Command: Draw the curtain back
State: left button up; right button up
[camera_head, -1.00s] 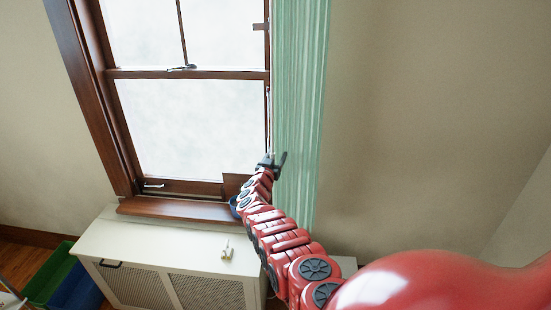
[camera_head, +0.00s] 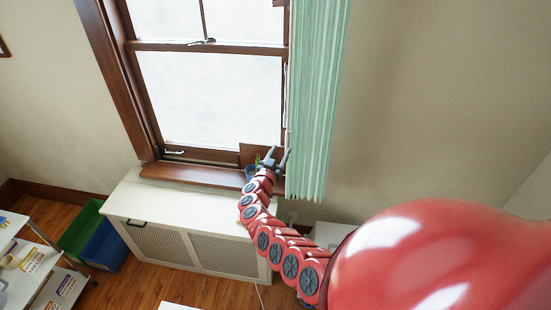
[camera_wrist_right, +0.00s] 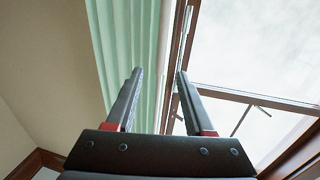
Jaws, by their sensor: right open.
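The pale green curtain (camera_head: 318,100) hangs in narrow folds at the right side of the window (camera_head: 207,95), and most of the glass is uncovered. My right gripper (camera_head: 274,155) is at the curtain's lower left edge, near the sill, with its jaws apart and nothing seen between them. In the right wrist view the open fingers (camera_wrist_right: 155,95) point up, with the curtain (camera_wrist_right: 134,45) behind and to the left and the window frame (camera_wrist_right: 182,60) to the right. I cannot tell whether a finger touches the cloth. My left gripper is not in view.
A white radiator cover (camera_head: 180,213) stands below the wooden sill (camera_head: 195,174). A green bin (camera_head: 80,228) and a blue bin (camera_head: 105,246) are on the floor at left, beside a white table (camera_head: 35,262) with items. The wall right of the curtain is bare.

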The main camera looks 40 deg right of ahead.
jog(key=v, duration=0.5)
jog(key=shift+s+b, duration=0.15)
jog(key=shift+b, duration=0.15)
dwell(0.4)
